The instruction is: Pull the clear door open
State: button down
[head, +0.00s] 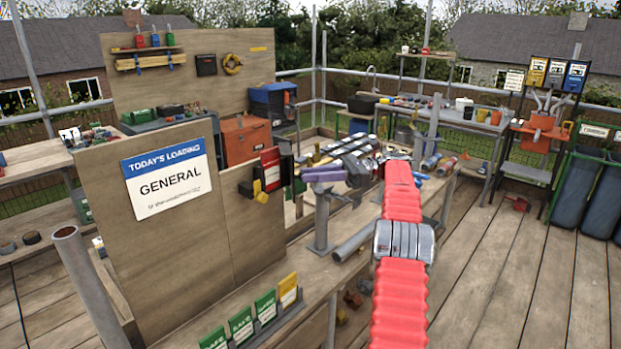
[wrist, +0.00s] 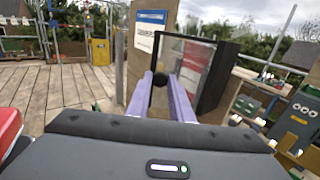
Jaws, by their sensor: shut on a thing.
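The clear door (wrist: 190,58) is a see-through panel on a black-framed cabinet (wrist: 219,75) in the wrist view. A dark round knob (wrist: 159,79) stands at its left side. My gripper (wrist: 160,84) has its two purple fingers closed around the knob. In the head view my gripper (head: 303,176) reaches left to the small dark cabinet (head: 286,170) on the wooden board. The door's panel is hard to make out there. I cannot tell whether the door stands slightly ajar.
A "General" loading sign (head: 168,176) hangs on the board left of the cabinet. A yellow and black fitting (head: 260,191) sits beside it. Green cards (head: 240,324) stand on the ledge below. The deck (head: 500,270) on the right is mostly clear.

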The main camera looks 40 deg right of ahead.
jog(key=shift+s+d, duration=0.1)
jog(key=shift+s, duration=0.05)
jog(key=c, duration=1.6)
grip_release()
